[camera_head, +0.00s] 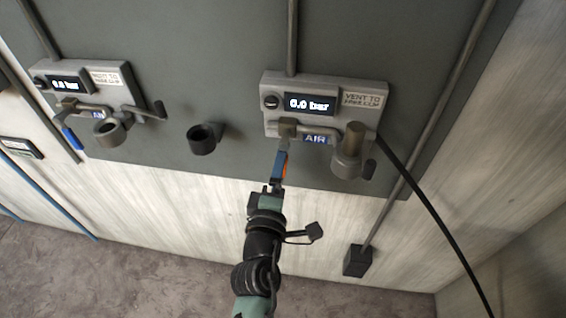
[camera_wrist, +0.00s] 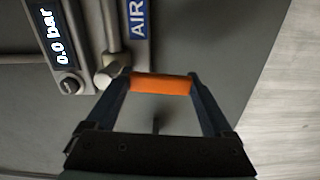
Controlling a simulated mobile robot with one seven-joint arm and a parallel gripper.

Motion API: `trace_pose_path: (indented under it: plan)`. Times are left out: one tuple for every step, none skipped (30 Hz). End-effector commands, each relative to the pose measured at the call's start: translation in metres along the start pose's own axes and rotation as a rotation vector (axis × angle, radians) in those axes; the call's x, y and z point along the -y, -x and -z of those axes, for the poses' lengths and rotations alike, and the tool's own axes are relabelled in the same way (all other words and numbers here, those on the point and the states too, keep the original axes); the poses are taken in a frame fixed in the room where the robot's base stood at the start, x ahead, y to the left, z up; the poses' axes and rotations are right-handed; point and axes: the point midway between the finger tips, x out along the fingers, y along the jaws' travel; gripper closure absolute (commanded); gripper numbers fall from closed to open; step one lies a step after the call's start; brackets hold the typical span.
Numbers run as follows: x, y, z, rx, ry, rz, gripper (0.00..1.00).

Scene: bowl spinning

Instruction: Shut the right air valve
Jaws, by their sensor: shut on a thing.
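The right air valve (camera_head: 287,129) is a grey metal valve beside the blue AIR label on the right wall panel. The valve body also shows in the wrist view (camera_wrist: 105,77). Its orange lever handle (camera_wrist: 160,84) points down from the body in the head view, largely hidden there by my fingers. My gripper (camera_head: 281,164) is at this handle from below. In the wrist view, the two dark blue fingers of my gripper (camera_wrist: 159,82) press on the handle's two sides, shut on it.
The right panel's display (camera_head: 309,104) reads 0.0 bar. A round pipe fitting (camera_head: 348,150) and a hanging black cable (camera_head: 440,225) are to the right. The left panel has a blue-handled lever (camera_head: 72,138). A round holder (camera_head: 204,139) sits between the panels.

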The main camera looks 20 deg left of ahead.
Motion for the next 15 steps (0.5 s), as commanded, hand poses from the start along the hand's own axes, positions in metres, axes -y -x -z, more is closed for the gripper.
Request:
trace_pose_path:
  plan:
    - [0.0008,0.0002,0.0005,0.000,0.020,0.002,1.00]
    - [0.0009,0.0002,0.0007,0.000,0.032,0.002,1.00]
    - [0.0010,0.0002,0.0008,0.000,0.046,0.002,1.00]
    - [0.0011,0.0002,0.0009,0.000,0.055,0.002,1.00]
    - [0.0012,0.0002,0.0009,0.000,0.063,0.002,1.00]
    - [0.0012,0.0002,0.0010,0.001,0.073,0.002,1.00]
    - [0.0013,0.0002,0.0010,0.001,0.079,0.002,1.00]
    - [0.0014,0.0002,0.0011,0.001,0.084,0.002,1.00]
    - [0.0014,0.0002,0.0011,0.001,0.090,0.002,1.00]
    - [0.0014,0.0001,0.0011,0.001,0.093,0.002,1.00]
    - [0.0015,0.0001,0.0011,0.001,0.096,0.002,1.00]
    - [0.0015,0.0001,0.0010,0.001,0.100,0.002,1.00]
    - [0.0015,0.0002,0.0009,0.001,0.102,0.002,1.00]
    - [0.0015,0.0002,0.0009,0.002,0.103,0.002,1.00]
    - [0.0015,0.0001,0.0008,0.002,0.105,0.002,1.00]
